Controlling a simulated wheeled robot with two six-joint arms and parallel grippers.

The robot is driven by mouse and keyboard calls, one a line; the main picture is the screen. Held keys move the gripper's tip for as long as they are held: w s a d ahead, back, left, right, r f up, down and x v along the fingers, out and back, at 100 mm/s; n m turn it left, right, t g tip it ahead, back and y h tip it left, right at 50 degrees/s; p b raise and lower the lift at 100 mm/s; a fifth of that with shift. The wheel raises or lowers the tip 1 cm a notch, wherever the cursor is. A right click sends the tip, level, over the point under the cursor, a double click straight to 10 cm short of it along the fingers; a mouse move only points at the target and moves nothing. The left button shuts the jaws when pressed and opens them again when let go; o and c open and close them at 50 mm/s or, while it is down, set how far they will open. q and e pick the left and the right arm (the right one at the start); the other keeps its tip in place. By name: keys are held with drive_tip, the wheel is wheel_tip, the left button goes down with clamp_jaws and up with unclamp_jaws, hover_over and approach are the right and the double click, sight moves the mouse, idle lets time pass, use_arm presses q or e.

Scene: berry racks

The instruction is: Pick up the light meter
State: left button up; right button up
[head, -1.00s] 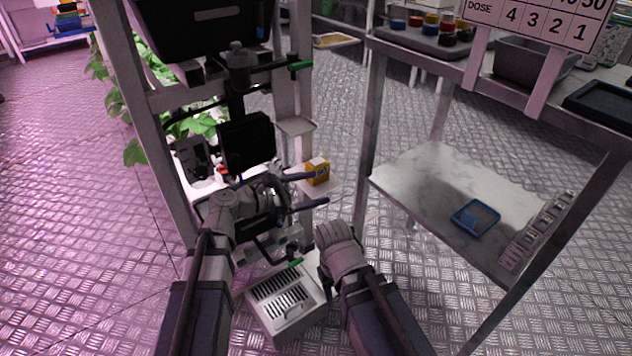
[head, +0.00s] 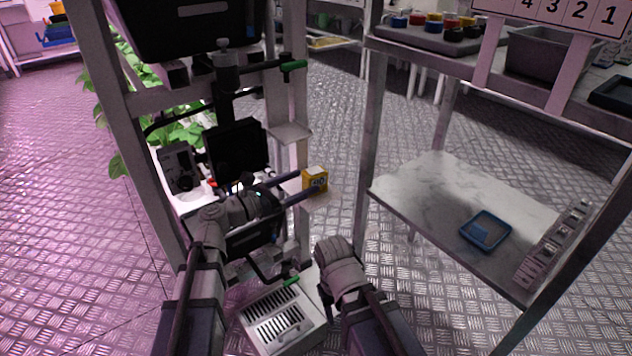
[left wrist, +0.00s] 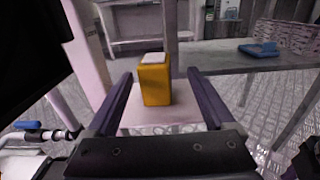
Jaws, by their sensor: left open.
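The light meter, a small yellow box with a pale top (head: 315,178), stands upright on a small white shelf (head: 322,201) on the rack's right side. In the left wrist view the yellow meter (left wrist: 155,82) stands between the fingers, a little ahead, with gaps on both sides. My left gripper (head: 308,183) is open, its two blue fingers pointing right at the meter; it also shows in the left wrist view (left wrist: 163,88). My right arm is at the lower middle of the head view, but its fingers do not show.
The rack's pale post (head: 297,130) stands close behind the left gripper. A small upper shelf (head: 290,133) is above the meter. A grey-white vented box (head: 281,321) is below. A steel bench with a blue tray (head: 485,231) stands right, beyond a clear gap.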

sight(323, 172)
use_arm(q)
drive_tip(key=shift+x, duration=3.95)
drive_tip(key=shift+w+a, duration=0.15)
drive_tip(key=shift+a, duration=0.05)
clamp_jaws()
